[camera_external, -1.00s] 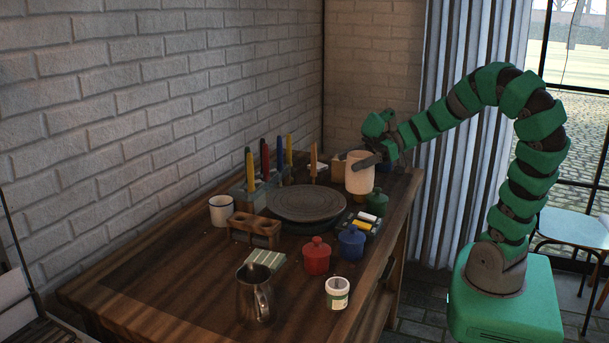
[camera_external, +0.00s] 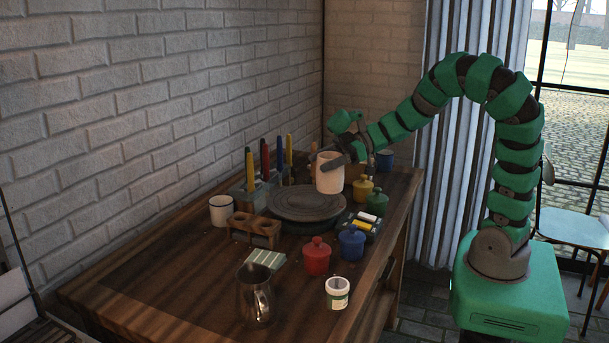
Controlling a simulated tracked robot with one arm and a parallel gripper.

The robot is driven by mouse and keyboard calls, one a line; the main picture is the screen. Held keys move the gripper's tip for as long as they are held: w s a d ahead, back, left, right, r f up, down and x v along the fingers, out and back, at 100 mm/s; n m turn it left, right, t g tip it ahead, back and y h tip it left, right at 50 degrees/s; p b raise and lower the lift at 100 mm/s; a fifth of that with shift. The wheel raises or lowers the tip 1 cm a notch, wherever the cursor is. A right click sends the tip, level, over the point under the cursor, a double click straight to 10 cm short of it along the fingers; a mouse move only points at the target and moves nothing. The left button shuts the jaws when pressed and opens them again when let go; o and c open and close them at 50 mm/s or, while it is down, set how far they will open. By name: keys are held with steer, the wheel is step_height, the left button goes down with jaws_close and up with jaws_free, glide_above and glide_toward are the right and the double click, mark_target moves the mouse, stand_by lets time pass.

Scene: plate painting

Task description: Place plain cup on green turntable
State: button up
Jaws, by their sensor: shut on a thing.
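The plain cup (camera_external: 329,175) is a pale, cream-coloured cylinder, held upright. My gripper (camera_external: 332,162) is shut on it, with a dark finger across its near side. The cup appears over the right rear part of the round turntable (camera_external: 298,203). I cannot tell whether its base touches the surface or hangs just above it. The turntable looks dark grey-brown here, with ring lines on its top, and no green shows on it. The cup hides part of its right rear edge.
Left of the turntable are a white mug (camera_external: 222,210) and a wooden holder (camera_external: 254,229); upright tools (camera_external: 266,158) stand behind. Red (camera_external: 317,257), blue (camera_external: 351,242), green (camera_external: 376,203) and yellow (camera_external: 363,189) lidded pots stand right and in front. A metal pitcher (camera_external: 255,294) stands nearer.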

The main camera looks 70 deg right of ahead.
steer(key=shift+w+a+f+b, duration=0.1)
steer(key=shift+w+f+b, duration=0.55)
steer(key=shift+w, duration=0.5)
steer(key=shift+w+a+f+b, duration=0.15)
steer(key=shift+w+f+b, duration=0.5)
steer(key=shift+w, duration=0.5)
steer(key=shift+w+a+f+b, duration=0.1)
steer(key=shift+w+f+b, duration=0.35)
steer(key=shift+w+f, duration=0.55)
steer(key=shift+w, duration=0.15)
steer(key=o, duration=1.2)
steer(key=shift+r, duration=0.25)
steer(key=p+v, duration=0.3)
steer(key=v, duration=0.9)
steer(key=shift+p, duration=0.3)
steer(key=shift+r, duration=0.1)
